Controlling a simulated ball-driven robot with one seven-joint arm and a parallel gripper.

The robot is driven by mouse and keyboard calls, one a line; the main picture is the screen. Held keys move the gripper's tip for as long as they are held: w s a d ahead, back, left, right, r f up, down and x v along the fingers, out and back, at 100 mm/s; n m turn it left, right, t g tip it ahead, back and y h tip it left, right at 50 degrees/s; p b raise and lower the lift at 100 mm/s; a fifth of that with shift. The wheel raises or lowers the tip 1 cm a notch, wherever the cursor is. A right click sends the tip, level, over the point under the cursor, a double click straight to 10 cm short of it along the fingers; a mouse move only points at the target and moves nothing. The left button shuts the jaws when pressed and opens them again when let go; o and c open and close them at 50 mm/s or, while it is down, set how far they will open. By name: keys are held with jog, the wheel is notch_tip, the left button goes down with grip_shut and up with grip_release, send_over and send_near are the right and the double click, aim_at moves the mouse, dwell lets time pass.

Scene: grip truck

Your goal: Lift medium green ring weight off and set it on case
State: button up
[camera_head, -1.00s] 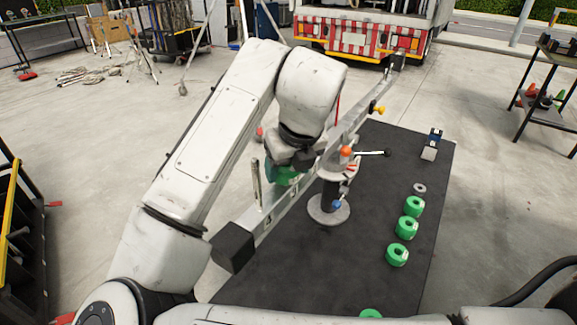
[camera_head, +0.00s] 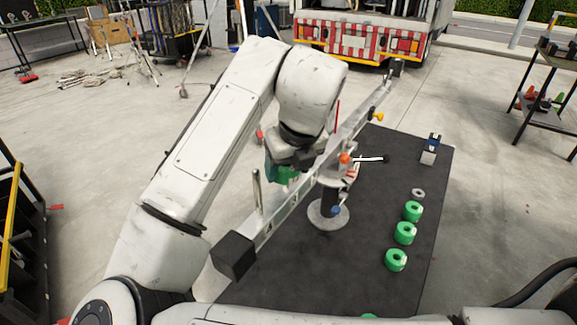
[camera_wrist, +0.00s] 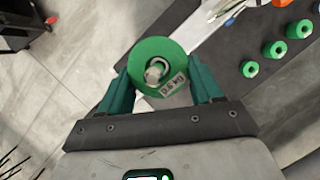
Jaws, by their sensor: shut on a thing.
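My gripper (camera_wrist: 158,72) is shut on a green ring weight (camera_wrist: 150,47), one finger on each side of it. The beam lies over a round-based stand (camera_head: 328,214). I cannot identify the case for certain.
Several green rings (camera_head: 404,233) stand in a row at the right of the dark mat (camera_head: 370,245), with a grey washer (camera_head: 418,193) behind them. A dark block (camera_head: 232,255) caps the beam's near end. The mat's middle is clear.

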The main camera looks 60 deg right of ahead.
aim_at(288, 167)
jog(key=shift+r+p, duration=1.35)
jog(key=shift+r, duration=0.45)
jog(key=shift+r, duration=0.2)
notch_tip(288, 167, up, 13)
jog(key=p, duration=1)
jog(key=shift+p, duration=0.35)
dwell(0.7)
